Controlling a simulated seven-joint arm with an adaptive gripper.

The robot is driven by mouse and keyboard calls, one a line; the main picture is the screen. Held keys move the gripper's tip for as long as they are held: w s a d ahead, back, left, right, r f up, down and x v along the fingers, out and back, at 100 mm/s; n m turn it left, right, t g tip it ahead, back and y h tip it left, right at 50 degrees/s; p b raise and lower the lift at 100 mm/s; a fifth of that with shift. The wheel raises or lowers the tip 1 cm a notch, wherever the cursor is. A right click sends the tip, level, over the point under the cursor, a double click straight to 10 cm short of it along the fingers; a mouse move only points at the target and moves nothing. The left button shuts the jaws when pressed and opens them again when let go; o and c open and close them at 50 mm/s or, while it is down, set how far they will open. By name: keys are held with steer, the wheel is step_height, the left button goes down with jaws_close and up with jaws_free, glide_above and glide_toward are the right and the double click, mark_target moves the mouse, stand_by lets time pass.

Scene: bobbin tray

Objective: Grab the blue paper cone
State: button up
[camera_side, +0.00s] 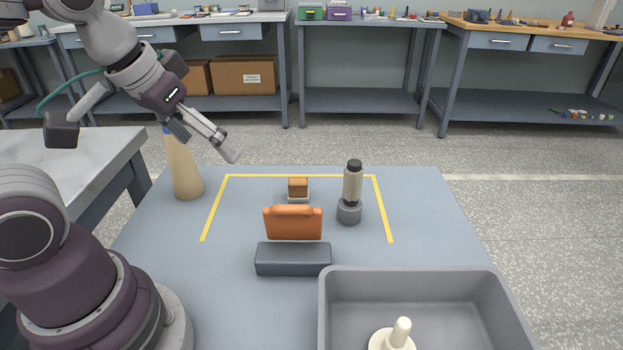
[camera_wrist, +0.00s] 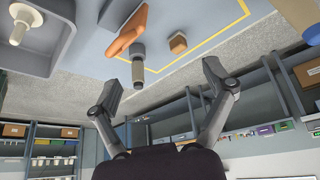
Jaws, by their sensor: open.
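A tall tan cone (camera_side: 184,172) stands upright at the left back of the blue-grey table, outside the yellow outline. Its top end looks blue, partly hidden behind my gripper. In the wrist view the cone (camera_wrist: 299,14) is at the top right corner, cut by the edge, with a blue tip. No wholly blue cone shows. My gripper (camera_side: 230,156) is above the table's back edge, just right of the cone's top in the side view. In the wrist view my gripper (camera_wrist: 163,76) has its fingers wide apart with nothing between them.
A grey bin (camera_side: 330,285) with a cream peg piece (camera_side: 400,335) stands at front right. Inside the yellow outline (camera_side: 300,176) are a dark-topped spool (camera_side: 352,184), a small brown block (camera_side: 298,187) and an orange piece (camera_side: 293,224). A dark grey block (camera_side: 293,260) lies in front.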

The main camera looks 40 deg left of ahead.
steer(key=w+a+f+n+g+y, duration=0.1)
steer(key=w+a+n+g+y, duration=0.2)
steer(key=a+n, duration=0.5)
steer(key=n+g+y, duration=0.2)
steer(key=n+y, duration=0.1)
steer(key=n, duration=0.5)
glide_toward(179, 144)
steer(key=x, duration=1.3)
steer(key=shift+a, duration=0.15)
steer(key=c, duration=1.2)
